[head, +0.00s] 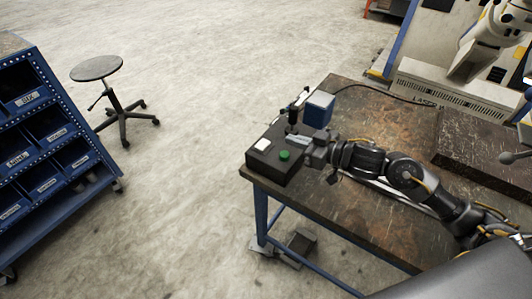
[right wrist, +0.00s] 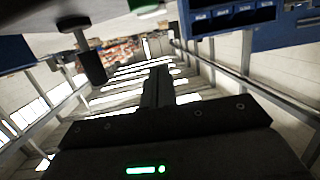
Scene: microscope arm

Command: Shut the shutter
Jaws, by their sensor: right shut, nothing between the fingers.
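A black box (head: 273,165) stands on the near-left corner of the workbench, with a green button (head: 284,155) and a white label on top. A dark upright fitting (head: 292,118) and a blue block (head: 319,108) stand behind it; I cannot tell which part is the shutter. My right gripper (head: 309,153) reaches in from the right, close beside the box and fitting; contact cannot be told. In the right wrist view its fingers (right wrist: 158,88) are together and empty. A dark rounded knob or lever (right wrist: 92,66) shows to their left there, apart from them. My left gripper is out of view.
The dark workbench (head: 345,215) has bare room in front of my right arm. A black cable runs behind the blue block. A dark slab (head: 485,150) lies at the right. A stool (head: 97,69) and a blue bin rack (head: 45,150) stand left on the floor.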

